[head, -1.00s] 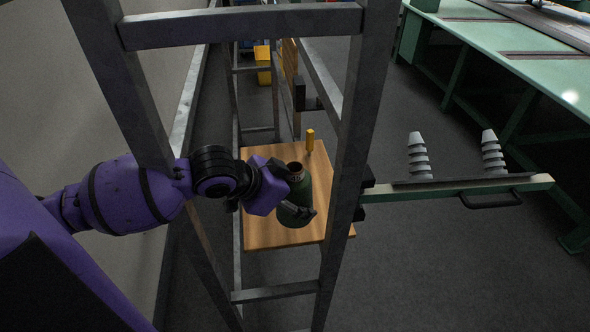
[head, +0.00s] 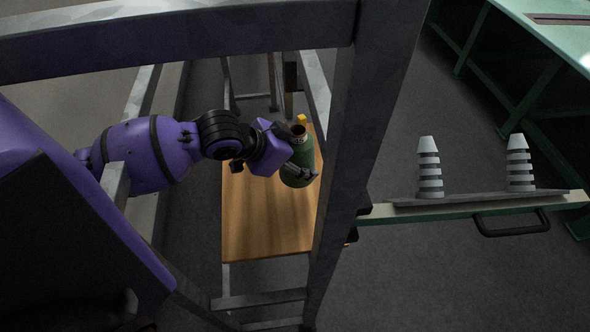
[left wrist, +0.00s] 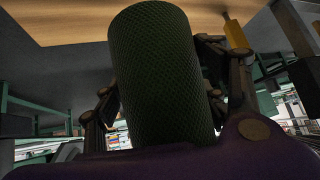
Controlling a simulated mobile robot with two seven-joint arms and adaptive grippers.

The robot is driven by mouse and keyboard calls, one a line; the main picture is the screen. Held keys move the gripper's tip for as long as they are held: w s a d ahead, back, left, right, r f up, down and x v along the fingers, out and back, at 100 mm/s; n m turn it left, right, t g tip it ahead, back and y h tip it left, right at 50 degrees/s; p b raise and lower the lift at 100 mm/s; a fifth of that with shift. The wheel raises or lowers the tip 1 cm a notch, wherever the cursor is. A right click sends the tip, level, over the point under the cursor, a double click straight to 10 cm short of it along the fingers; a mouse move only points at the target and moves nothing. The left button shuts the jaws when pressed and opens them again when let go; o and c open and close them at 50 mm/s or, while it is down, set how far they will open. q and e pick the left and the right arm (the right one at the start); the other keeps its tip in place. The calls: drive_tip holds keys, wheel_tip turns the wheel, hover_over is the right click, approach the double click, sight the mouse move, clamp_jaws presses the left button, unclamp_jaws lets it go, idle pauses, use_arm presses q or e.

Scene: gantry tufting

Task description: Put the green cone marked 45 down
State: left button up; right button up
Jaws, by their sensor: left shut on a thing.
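The green cone (head: 299,160) is dark, with a patterned surface and an open brown top; a pale label shows near its top, but I cannot read the number. My left gripper (head: 296,155) is shut on it, with one finger on either side. The cone stands roughly upright over the far right part of a wooden board (head: 262,220). I cannot tell whether its base touches the board. In the left wrist view the cone (left wrist: 160,80) fills the middle between the two fingers, and the board (left wrist: 75,22) shows at the top. My right gripper is not in view.
A grey metal frame (head: 358,130) stands in front and right of the board. A small yellow post (head: 302,119) is just behind the cone. Two grey ribbed cones (head: 429,168) (head: 519,163) stand on a rail to the right. The near part of the board is bare.

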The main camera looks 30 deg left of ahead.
use_arm(q)
wheel_tip(320, 180, down, 6)
drive_tip(key=shift+f, duration=0.15)
drive_tip(key=shift+w, duration=0.1)
drive_tip(key=o, duration=1.3)
drive_tip(key=shift+o, duration=0.2)
